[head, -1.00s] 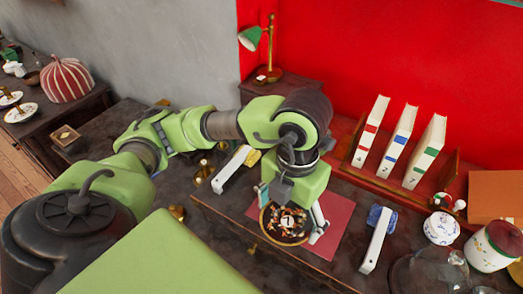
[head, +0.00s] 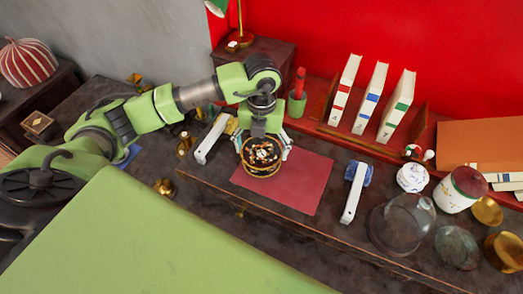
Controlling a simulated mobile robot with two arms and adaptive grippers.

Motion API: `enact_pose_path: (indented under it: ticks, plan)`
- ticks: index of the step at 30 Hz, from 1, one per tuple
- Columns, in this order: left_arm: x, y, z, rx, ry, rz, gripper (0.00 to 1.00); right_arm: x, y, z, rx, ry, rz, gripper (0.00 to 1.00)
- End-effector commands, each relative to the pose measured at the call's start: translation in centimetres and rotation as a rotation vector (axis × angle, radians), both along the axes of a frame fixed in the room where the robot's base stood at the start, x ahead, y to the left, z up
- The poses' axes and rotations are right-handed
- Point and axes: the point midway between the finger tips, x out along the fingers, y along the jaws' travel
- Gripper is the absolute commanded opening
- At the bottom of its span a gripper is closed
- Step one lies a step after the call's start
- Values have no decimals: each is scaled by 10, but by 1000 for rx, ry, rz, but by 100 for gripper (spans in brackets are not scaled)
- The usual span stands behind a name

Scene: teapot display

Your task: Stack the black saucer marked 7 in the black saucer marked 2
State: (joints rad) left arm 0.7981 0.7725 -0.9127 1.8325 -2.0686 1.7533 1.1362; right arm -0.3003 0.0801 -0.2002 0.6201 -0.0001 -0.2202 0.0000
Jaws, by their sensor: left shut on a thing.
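A dark saucer (head: 262,152) with a gold rim and a speckled, multicoloured inside sits at the left end of the red mat (head: 300,183). A small pale mark shows at its middle, too small to read. A second gold edge shows just below it; I cannot tell whether this is another saucer beneath. My left gripper (head: 264,142) points down over the saucer, its fingers at the left and right sides of the rim, shut on it. I cannot make out a separate saucer marked 2. My right gripper is not in view.
White bars lie left (head: 212,139) and right (head: 354,193) of the mat. Behind stands a rack of white books (head: 370,98) and a green cup (head: 297,104). The mat's right part is clear.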

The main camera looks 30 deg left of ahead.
Motion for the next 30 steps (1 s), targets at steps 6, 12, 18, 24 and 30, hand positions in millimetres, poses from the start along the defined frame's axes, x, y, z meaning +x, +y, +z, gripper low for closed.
enact_pose_path:
  ticks: [6, 12, 18, 24, 30]
  plan:
    - [11, 6, -15, 1, 3, 1, 57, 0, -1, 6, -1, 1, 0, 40]
    - [10, 5, -39, -1, 3, -1, 57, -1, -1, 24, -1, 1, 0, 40]
    - [11, 6, -46, -1, -1, -1, 57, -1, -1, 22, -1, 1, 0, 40]
    - [11, 6, -50, -1, -1, -1, 57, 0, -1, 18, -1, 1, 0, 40]
    - [11, 6, -49, 0, 0, -1, 96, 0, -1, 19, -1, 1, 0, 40]
